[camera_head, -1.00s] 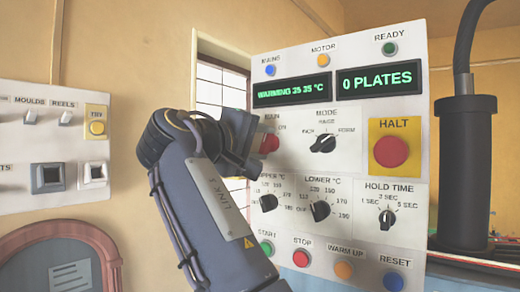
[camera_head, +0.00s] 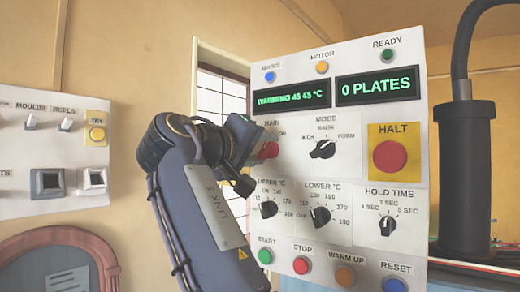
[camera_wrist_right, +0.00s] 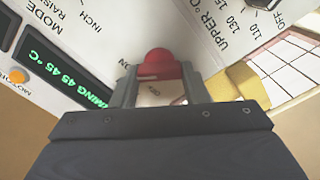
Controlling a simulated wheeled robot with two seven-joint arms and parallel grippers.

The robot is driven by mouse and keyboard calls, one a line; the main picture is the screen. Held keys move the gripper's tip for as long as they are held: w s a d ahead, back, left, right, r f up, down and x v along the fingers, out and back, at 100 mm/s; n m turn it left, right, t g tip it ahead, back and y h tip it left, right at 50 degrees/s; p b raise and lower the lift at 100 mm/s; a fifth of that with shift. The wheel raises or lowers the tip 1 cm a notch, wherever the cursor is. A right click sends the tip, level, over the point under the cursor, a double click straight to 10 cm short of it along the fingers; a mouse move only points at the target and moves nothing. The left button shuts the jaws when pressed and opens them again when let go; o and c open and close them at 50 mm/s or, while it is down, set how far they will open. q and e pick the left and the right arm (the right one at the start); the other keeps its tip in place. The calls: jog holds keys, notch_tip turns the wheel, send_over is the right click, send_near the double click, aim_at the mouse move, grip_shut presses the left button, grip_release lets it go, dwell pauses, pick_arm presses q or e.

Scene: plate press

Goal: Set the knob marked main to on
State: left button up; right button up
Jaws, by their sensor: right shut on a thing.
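The red main knob (camera_head: 268,150) sits on the white control panel under the label MAIN, left of the mode knob. My right gripper (camera_head: 255,148) reaches it from the left and partly covers it in the head view. In the right wrist view the red knob (camera_wrist_right: 160,65) lies between the two fingers of my right gripper (camera_wrist_right: 160,82), which are shut on it. The words ON and OFF show near the knob there; which one it points to is hard to tell. My left gripper is not in view.
The dark mode knob (camera_head: 322,149), the red HALT button (camera_head: 390,157) and the upper temperature knob (camera_head: 268,209) are close by. The display (camera_head: 291,96) reads WARMING 45 45 °C. A second panel (camera_head: 50,180) hangs at the left.

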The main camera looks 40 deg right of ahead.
jog(key=o, duration=1)
jog(key=shift+a, duration=0.1)
jog(key=b+v, duration=0.1)
jog(key=v, duration=0.6)
jog(key=shift+s+a, duration=0.1)
jog(key=shift+a, duration=0.2)
